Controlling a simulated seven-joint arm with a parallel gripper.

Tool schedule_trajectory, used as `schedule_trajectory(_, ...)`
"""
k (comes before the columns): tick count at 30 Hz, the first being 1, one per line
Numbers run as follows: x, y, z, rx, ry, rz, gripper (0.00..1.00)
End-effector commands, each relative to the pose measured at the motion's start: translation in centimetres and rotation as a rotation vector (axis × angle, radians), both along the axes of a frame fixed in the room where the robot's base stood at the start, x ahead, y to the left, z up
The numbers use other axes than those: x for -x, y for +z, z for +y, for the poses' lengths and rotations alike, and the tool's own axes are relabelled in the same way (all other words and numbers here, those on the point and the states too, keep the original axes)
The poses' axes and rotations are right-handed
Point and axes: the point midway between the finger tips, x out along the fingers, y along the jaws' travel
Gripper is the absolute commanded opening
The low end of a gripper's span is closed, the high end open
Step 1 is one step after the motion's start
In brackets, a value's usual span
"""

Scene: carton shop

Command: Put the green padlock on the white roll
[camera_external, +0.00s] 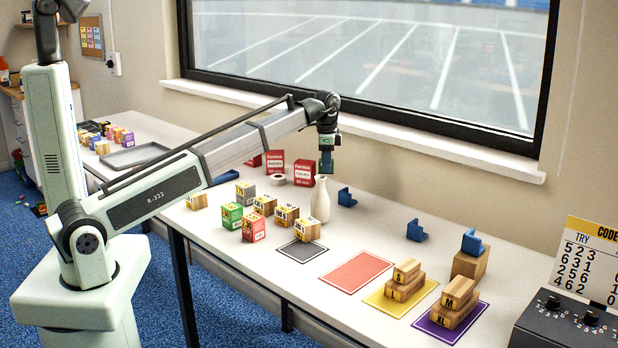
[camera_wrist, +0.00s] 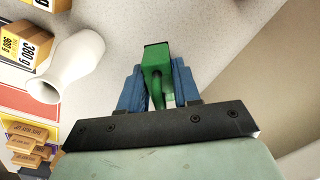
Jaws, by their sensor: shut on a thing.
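My gripper (camera_external: 326,168) is above the table, over the area near the white vase. In the wrist view my gripper's blue fingers (camera_wrist: 158,90) are shut on the green padlock (camera_wrist: 157,58), with its green body outward and its shackle toward the palm. The padlock is hard to make out in the external view. The white roll (camera_external: 277,180) lies on the table to the left of and below my gripper, in front of a red box. It is apart from the padlock and does not show in the wrist view.
A white vase (camera_external: 320,200) stands close below my gripper. Red boxes (camera_external: 275,163) stand behind the roll, and another is near the vase. Several small cartons (camera_external: 286,214) stand in front. Blue brackets (camera_external: 346,197) are to the right. A red mat (camera_external: 356,272) is bare.

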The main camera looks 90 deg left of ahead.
Motion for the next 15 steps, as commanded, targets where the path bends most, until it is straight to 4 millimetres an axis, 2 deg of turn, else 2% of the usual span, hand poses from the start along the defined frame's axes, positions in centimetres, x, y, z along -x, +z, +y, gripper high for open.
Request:
schedule_trajectory(1, 1.2, 0.1, 1.9, 0.001, 0.028, 0.0, 0.0)
schedule_trajectory(6, 5.1, 0.4, 6.9, 0.004, 0.109, -0.001, 0.0)
schedule_trajectory(15, 12.2, 0.8, 14.4, 0.011, 0.262, -0.001, 0.0)
